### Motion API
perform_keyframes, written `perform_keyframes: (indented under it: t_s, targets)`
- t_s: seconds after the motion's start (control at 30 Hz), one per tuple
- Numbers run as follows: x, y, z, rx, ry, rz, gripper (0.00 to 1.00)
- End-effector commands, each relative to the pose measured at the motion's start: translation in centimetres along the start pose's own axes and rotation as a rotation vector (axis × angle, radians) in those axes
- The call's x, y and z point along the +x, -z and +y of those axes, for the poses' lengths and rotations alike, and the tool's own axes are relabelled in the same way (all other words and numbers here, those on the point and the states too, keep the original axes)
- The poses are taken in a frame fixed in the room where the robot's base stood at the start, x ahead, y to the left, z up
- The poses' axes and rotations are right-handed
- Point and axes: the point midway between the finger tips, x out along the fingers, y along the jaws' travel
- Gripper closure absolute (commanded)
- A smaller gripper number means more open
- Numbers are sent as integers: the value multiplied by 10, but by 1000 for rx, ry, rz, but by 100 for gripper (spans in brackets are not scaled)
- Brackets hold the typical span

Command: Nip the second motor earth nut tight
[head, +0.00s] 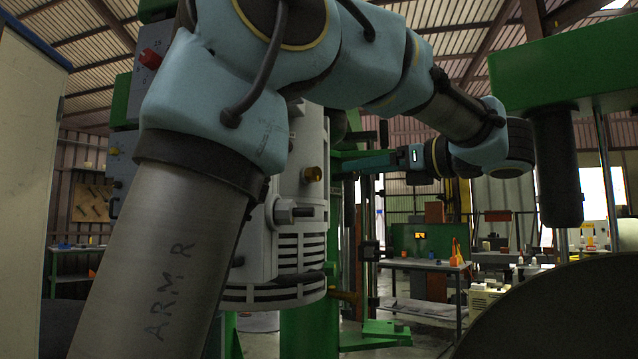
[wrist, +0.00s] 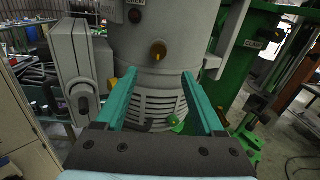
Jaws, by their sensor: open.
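The grey motor (wrist: 165,20), with a slotted lower cover, stands upright in front of my gripper in the wrist view. It also shows in the head view (head: 300,240), partly behind my arm. A small green piece (wrist: 176,123) and a dark curved piece show low on the slotted cover. I cannot make out which small part is the second earth nut. My gripper (wrist: 159,76) is open, its two teal fingers apart and pointing at the motor, with nothing held between them.
A grey box (wrist: 77,60) is on the motor's left side in the wrist view. Green framework (wrist: 245,50) stands to the right. In the head view a workbench (head: 420,264) with small items is behind, and a large dark round shape (head: 560,315) fills the lower right.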

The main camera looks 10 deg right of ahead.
Motion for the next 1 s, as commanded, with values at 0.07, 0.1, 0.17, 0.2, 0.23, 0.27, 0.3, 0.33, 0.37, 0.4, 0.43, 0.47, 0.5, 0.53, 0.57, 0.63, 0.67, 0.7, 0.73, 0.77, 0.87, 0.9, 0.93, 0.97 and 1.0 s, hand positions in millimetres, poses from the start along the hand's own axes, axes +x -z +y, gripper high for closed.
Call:
perform_keyframes:
  t_s: [0.07, 0.1, 0.17, 0.2, 0.23, 0.27, 0.3, 0.33, 0.37, 0.4, 0.43, 0.47, 0.5, 0.53, 0.57, 0.63, 0.67, 0.7, 0.73, 0.77, 0.87, 0.9, 0.93, 0.97, 1.0]
  targets:
    - [2, -1, 2, -10, -9, 5, 30]
    - [6, -2, 3, -11, -11, 5, 30]
    - [14, -2, 3, -9, -12, 4, 30]
    - [20, -3, 3, -9, -11, 4, 30]
    - [26, -3, 3, -9, -12, 4, 30]
    - [31, -3, 3, -7, -12, 4, 30]
    - [39, -3, 3, -6, -12, 3, 30]
    - [45, -4, 3, -6, -11, 4, 30]
    - [51, -3, 3, -6, -12, 4, 30]
    - [58, -3, 3, -6, -11, 4, 30]
    - [64, -3, 3, -7, -11, 3, 30]
    - [69, -3, 3, -6, -11, 3, 30]
    - [76, -3, 3, -5, -10, 3, 30]
    - [80, -3, 3, -5, -10, 3, 30]
    - [84, -3, 3, -6, -9, 3, 30]
    - [93, -2, 3, -7, -10, 2, 30]
    - [96, -2, 2, -7, -9, 2, 30]
    - [99, -2, 2, -6, -8, 3, 30]
    - [101, -1, 3, -6, -8, 3, 30]
    - [103, -1, 3, -6, -8, 3, 30]
    - [106, 0, 2, -6, -7, 3, 30]
    - [106, 0, 2, -6, -7, 3, 30]
    - [107, 0, 2, -6, -7, 3, 30]
    - [107, 0, 2, -6, -7, 3, 30]
    - [106, 0, 2, -6, -7, 3, 30]
